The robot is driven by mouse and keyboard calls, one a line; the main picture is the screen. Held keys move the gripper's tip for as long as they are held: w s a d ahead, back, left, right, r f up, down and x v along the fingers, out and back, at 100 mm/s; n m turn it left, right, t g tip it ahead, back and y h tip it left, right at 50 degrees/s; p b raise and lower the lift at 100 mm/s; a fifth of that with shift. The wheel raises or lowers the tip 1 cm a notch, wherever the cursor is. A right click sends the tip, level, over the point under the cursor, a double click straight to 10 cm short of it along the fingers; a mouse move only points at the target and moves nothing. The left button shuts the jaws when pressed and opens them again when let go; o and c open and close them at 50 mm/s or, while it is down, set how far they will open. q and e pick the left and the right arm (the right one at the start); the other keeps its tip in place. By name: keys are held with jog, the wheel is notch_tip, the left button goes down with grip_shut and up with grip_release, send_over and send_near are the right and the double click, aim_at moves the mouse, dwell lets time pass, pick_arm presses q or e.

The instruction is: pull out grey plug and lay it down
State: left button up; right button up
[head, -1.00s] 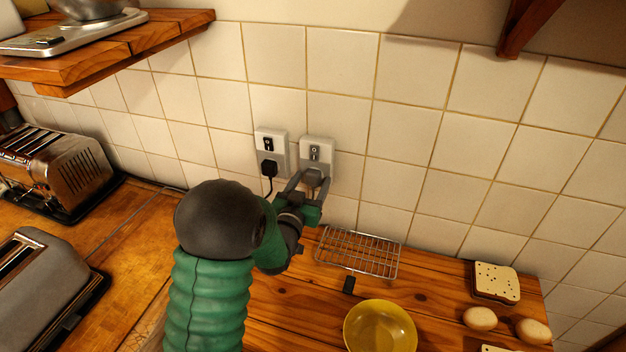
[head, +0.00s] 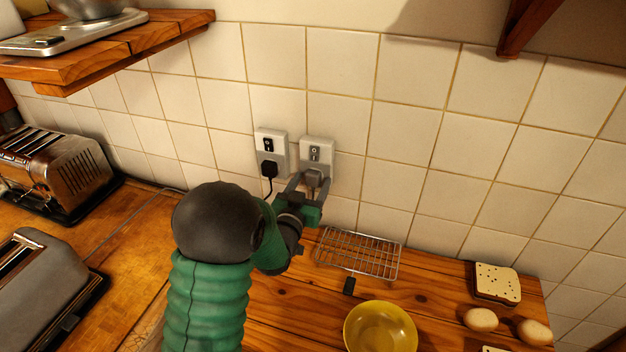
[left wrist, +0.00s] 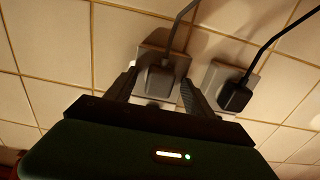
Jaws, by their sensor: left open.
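The grey plug (head: 313,177) sits in the right-hand wall socket (head: 317,150). It also shows in the left wrist view (left wrist: 158,80), with a cord running from it. My left gripper (head: 305,184) is open at the wall, and its fingers are on either side of the grey plug. In the left wrist view the fingers (left wrist: 157,88) flank the plug, with gaps visible between them and it. A black plug (head: 269,169) is in the left-hand socket (head: 270,142); it also shows in the left wrist view (left wrist: 235,96). My right gripper is not in view.
A wire rack (head: 358,253) lies on the wooden counter below the sockets, with a small dark object (head: 349,286) at its front. A yellow bowl (head: 380,328), bread (head: 496,282) and eggs (head: 480,320) are to the right. Toasters (head: 62,172) stand at the left.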

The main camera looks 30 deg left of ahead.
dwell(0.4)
pick_arm(q)
jog(key=shift+c, duration=0.4)
grip_shut()
jog(key=shift+s, duration=0.1)
jog(key=shift+s, duration=0.15)
jog(key=shift+s+d+b, duration=0.15)
jog(key=shift+s+b, duration=0.15)
jog(key=shift+s, duration=0.25)
jog(key=shift+b+v, duration=0.3)
jog(key=shift+v, duration=1.85)
